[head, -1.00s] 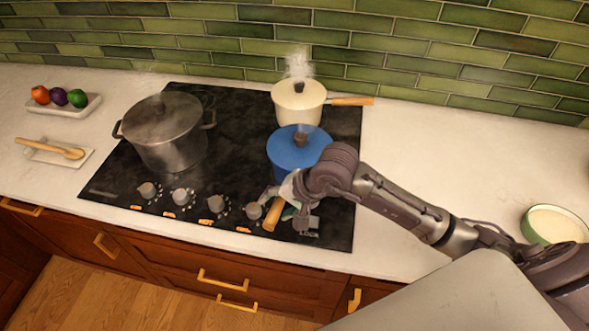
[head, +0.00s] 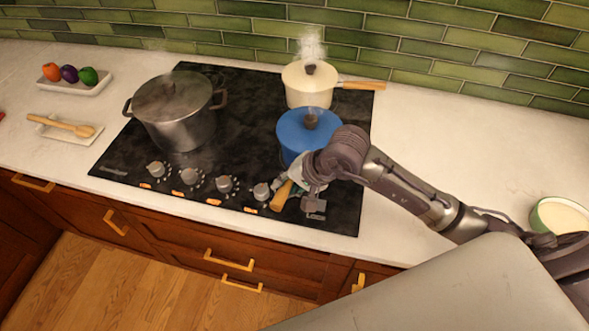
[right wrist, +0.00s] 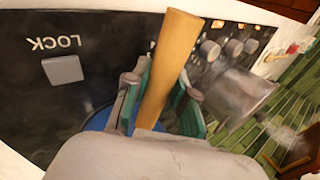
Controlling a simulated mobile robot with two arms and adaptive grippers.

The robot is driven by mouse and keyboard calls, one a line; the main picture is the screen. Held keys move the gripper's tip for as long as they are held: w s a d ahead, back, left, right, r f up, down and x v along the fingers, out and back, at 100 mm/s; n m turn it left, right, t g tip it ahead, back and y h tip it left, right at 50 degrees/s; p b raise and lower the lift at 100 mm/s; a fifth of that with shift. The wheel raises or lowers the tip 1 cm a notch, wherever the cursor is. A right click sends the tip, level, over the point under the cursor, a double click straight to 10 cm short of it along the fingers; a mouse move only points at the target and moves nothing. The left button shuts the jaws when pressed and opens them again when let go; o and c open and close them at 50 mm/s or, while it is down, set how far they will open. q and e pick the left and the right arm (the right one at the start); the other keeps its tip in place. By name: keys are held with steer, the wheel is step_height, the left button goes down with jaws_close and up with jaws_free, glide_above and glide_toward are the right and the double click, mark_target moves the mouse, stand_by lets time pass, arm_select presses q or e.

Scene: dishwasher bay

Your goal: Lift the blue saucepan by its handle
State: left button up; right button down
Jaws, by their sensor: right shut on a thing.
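The blue saucepan (head: 294,133) sits at the front right of the black cooktop, with a dark-knobbed lid on and a little steam above it. Its wooden handle (head: 280,199) points toward the front edge, and in the right wrist view the handle (right wrist: 168,68) runs up between the fingers. My right gripper (head: 292,186) is shut on this handle; its green-padded fingers (right wrist: 160,93) lie on either side of it. The arm hides the pan's right side. I cannot see a gap under the pan. My left gripper is not in view.
A steaming cream saucepan (head: 298,88) stands close behind, its handle pointing right. A large grey pot (head: 182,125) is at left on the cooktop (head: 245,100). A green-rimmed bowl (head: 562,215) is far right. The counter right of the cooktop is mostly clear.

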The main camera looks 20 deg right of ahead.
steer(key=shift+w+r, duration=0.1)
steer(key=shift+r, duration=0.1)
steer(key=shift+r+b, duration=0.55)
steer(key=shift+r, duration=0.3)
step_height(320, 180, up, 2)
steer(key=shift+d+r+b, duration=0.1)
steer(key=shift+b, duration=0.45)
steer(key=s+d+r+p, duration=0.4)
steer(key=s+r+p, duration=0.6)
steer(key=s, duration=0.1)
steer(key=shift+p, duration=0.3)
steer(key=shift+f, duration=0.15)
